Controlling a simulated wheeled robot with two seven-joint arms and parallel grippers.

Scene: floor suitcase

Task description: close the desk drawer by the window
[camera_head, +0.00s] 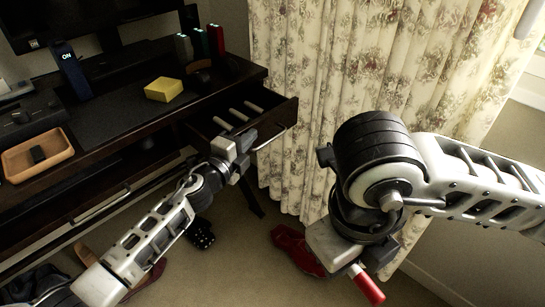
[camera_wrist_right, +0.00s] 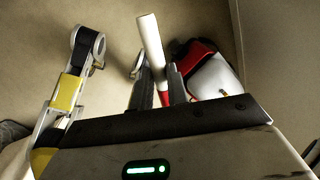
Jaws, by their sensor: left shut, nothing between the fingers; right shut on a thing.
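The desk drawer (camera_head: 285,114) beside the curtain is pulled open, with several white sticks (camera_head: 235,115) lying inside. Its pale handle (camera_head: 270,140) shows on the front. My left gripper (camera_head: 245,146) is shut and empty at the drawer's front, close to the handle; I cannot tell whether it touches. My right gripper (camera_wrist_right: 160,85) is shut on a white-and-red marker (camera_wrist_right: 151,42), well above the floor and away from the drawer. The marker's red end also shows in the head view (camera_head: 368,287).
The dark desk (camera_head: 105,150) carries a yellow block (camera_head: 163,89), a tan tray (camera_head: 37,155) and upright markers (camera_head: 200,43). A floral curtain (camera_head: 350,70) hangs right of the drawer. A red item (camera_head: 293,250) and shoes lie on the carpet.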

